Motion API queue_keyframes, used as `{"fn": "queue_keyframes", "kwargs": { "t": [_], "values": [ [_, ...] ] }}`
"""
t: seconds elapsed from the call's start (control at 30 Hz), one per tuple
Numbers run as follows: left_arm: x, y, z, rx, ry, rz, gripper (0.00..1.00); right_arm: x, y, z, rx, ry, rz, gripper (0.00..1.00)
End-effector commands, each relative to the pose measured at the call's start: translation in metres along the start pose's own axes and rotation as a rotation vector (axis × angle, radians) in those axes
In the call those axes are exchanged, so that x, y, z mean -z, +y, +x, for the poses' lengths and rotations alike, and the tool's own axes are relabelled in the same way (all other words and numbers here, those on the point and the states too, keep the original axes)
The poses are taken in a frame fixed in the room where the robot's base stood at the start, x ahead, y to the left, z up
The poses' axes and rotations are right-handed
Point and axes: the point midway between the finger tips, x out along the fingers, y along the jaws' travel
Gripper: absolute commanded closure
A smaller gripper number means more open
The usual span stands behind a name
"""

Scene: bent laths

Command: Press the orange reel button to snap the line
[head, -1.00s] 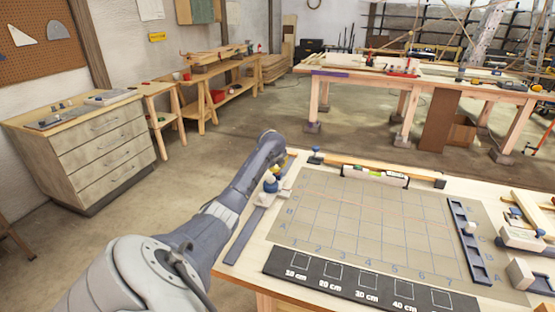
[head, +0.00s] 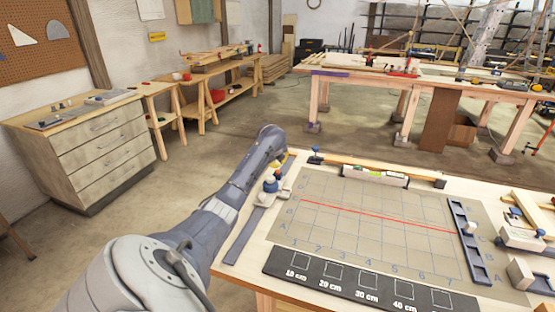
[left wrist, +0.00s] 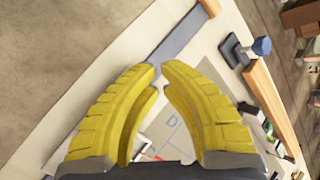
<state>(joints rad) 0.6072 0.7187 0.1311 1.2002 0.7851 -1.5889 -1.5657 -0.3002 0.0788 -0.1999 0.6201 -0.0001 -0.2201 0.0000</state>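A thin red line (head: 375,219) runs straight across the gridded grey board (head: 350,250), roughly along row C. I cannot make out the orange button. The right gripper is not in view.
A spirit level (head: 375,175) lies along the board's back edge. A black strip with centimetre labels (head: 345,290) lies in front. The board's middle is free.

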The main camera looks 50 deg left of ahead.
Motion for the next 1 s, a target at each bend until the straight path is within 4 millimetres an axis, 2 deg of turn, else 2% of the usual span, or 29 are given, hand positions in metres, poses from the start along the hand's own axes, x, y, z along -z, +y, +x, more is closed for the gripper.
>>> {"fn": "queue_keyframes", "kwargs": {
  "t": [0.6,1.0],
  "values": [
    [-0.02,-0.019,-0.036,0.0,-0.002,0.001,1.0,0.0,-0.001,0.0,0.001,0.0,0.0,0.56],
    [-0.021,-0.021,-0.039,0.001,0.0,0.0,1.0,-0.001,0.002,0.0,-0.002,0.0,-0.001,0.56]
  ]
}}
